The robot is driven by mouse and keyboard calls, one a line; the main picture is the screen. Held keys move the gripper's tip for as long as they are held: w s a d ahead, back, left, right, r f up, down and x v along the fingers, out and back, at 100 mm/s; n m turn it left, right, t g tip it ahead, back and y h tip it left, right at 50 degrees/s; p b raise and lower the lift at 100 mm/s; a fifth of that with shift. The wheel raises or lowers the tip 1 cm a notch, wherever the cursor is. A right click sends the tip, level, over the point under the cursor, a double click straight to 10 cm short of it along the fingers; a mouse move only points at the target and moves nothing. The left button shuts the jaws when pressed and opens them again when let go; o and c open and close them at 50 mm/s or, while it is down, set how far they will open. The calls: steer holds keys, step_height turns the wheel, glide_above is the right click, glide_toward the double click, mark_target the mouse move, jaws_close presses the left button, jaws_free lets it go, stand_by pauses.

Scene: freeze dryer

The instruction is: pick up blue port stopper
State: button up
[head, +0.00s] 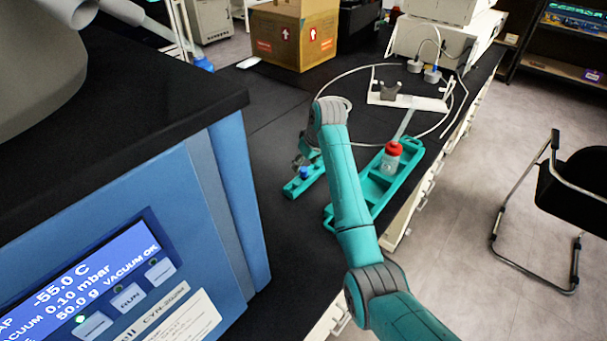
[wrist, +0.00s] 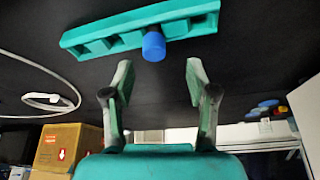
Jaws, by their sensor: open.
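The blue port stopper (wrist: 154,45) stands in a teal holder (wrist: 98,43) on the black bench. In the wrist view it lies just beyond my open fingertips, roughly between their lines and apart from both. In the head view the blue stopper (head: 304,172) shows small at the holder (head: 291,190), partly beside my gripper. My gripper (wrist: 158,75) is open and empty. In the head view my gripper (head: 303,160) is close to the stopper and partly hidden by my wrist.
A larger teal tray (head: 410,160) with a red-capped bottle (head: 391,160) stands right of my arm. The blue freeze dryer (head: 190,190) is at the left. A cardboard box (head: 290,35) and a white cable loop (head: 350,70) are farther back.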

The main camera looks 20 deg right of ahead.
mark_target(304, 170)
steer(key=x, duration=0.5)
steer(key=shift+s+d, duration=0.15)
steer(key=shift+d, duration=0.3)
steer(key=c, duration=1)
